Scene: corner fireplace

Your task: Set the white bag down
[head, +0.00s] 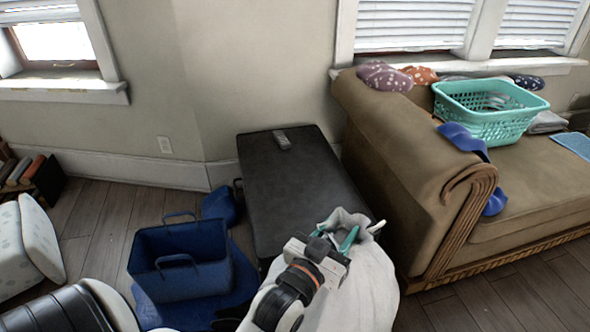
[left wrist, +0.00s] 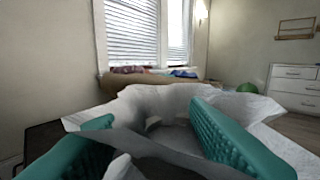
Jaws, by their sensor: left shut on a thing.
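The white bag (head: 365,290) is in the lower middle of the head view, in front of the black table's near right corner and beside the sofa arm. My left gripper (head: 338,238) is at its top opening, with teal fingers shut on the rim. In the left wrist view the bag's open mouth (left wrist: 160,105) spreads around and between the fingers (left wrist: 155,140). The bag's underside is out of frame, so I cannot tell whether it touches anything below. My right gripper is not in view.
A low black table (head: 290,180) holds a remote (head: 282,140). A blue box (head: 180,262) with handles stands left of it on blue cloth. The brown sofa (head: 410,170) is on the right, with a teal basket (head: 490,125) on it. Wooden floor (head: 490,300) shows clear at lower right.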

